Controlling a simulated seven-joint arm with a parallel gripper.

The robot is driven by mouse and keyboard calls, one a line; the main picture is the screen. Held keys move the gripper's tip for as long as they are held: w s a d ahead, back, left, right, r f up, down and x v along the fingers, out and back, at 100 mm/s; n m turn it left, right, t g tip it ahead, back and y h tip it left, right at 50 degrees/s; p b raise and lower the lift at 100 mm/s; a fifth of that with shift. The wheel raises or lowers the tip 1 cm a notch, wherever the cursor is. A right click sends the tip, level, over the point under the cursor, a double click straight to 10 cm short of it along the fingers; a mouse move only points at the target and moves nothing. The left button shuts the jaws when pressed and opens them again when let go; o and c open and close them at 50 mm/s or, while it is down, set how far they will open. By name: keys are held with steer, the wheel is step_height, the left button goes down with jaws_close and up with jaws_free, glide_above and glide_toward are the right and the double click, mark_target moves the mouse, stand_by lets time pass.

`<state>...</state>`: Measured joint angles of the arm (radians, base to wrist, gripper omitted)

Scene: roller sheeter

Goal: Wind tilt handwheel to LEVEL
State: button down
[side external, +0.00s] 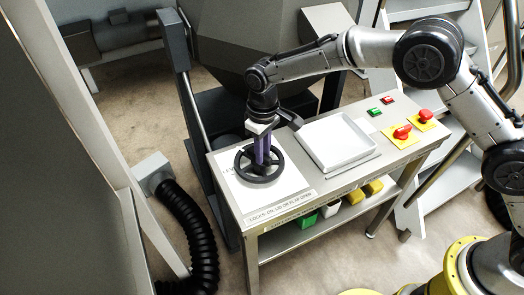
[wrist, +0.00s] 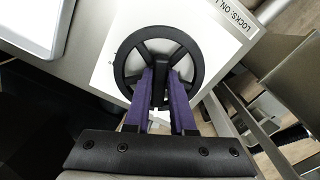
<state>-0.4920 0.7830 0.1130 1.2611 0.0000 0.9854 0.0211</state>
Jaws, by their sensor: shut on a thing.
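The tilt handwheel (side external: 280,174) is a black spoked wheel lying flat on a white plate (side external: 299,184) at the left end of the table. It also shows in the wrist view (wrist: 119,69), with its rim, spokes and hub. My gripper (side external: 262,160) points down at the wheel. Its purple fingers (wrist: 162,84) are shut on the wheel at its hub or a spoke; the exact contact is partly hidden by the fingers. Lettering on the plate left of the wheel is partly hidden, and I cannot read a LEVEL mark or pointer.
A white tray (side external: 318,125) sits right of the wheel. Red and green buttons (side external: 374,111) and two red knobs on yellow plates (side external: 403,132) are farther right. A grey hopper (side external: 240,45) stands behind. A lower shelf (side external: 290,236) holds green, white and yellow items.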

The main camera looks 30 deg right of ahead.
steer(key=n, duration=0.4)
steer(key=shift+w+d+r+n, duration=0.1)
steer(key=shift+w+d+n, duration=0.1)
steer(key=shift+n, duration=0.1)
steer(key=n, duration=0.4)
steer(key=shift+w+n, duration=0.2)
steer(key=shift+n, duration=0.2)
steer(key=c, duration=0.8)
jaws_free()
steer(key=shift+d, duration=0.1)
steer(key=shift+o, duration=0.2)
step_height(320, 180, up, 14)
